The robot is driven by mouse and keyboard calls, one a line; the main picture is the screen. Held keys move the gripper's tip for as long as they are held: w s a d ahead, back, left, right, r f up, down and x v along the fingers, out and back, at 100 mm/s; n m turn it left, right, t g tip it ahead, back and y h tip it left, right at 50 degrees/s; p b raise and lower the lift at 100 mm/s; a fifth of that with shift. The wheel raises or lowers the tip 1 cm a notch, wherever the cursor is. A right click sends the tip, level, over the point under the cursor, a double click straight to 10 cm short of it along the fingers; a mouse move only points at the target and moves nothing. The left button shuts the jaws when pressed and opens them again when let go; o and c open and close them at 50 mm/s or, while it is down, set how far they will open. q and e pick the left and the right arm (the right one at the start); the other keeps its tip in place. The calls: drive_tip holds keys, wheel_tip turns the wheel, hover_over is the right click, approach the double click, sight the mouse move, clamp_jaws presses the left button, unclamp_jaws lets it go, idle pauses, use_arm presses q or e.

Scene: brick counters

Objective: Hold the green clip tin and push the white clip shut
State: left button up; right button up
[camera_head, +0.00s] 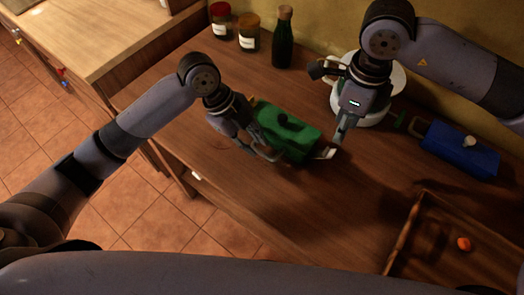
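The green clip tin (292,137), with a dark knob on its lid, lies on the brown counter in the middle of the view. My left gripper (262,132) is at the tin's left end, its fingers on either side of it and closed on it. The white clip (327,153) shows at the tin's right end, standing out from it. My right gripper (341,136) points down beside the white clip, close to or touching it. Its fingers overlap in this view, so their opening is unclear.
A blue tin (460,150) with a pale knob lies at the right. A white round pot (396,80) stands behind my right gripper. Two jars (249,32) and a dark bottle (283,40) stand at the back. A wooden tray (422,245) holding an orange item (463,244) is at front right.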

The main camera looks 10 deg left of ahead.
sight(261, 152)
use_arm(q)
drive_tip(key=shift+x, duration=2.7)
drive_tip(key=shift+c, duration=0.2)
clamp_jaws()
use_arm(e)
drive_tip(key=shift+c, duration=0.3)
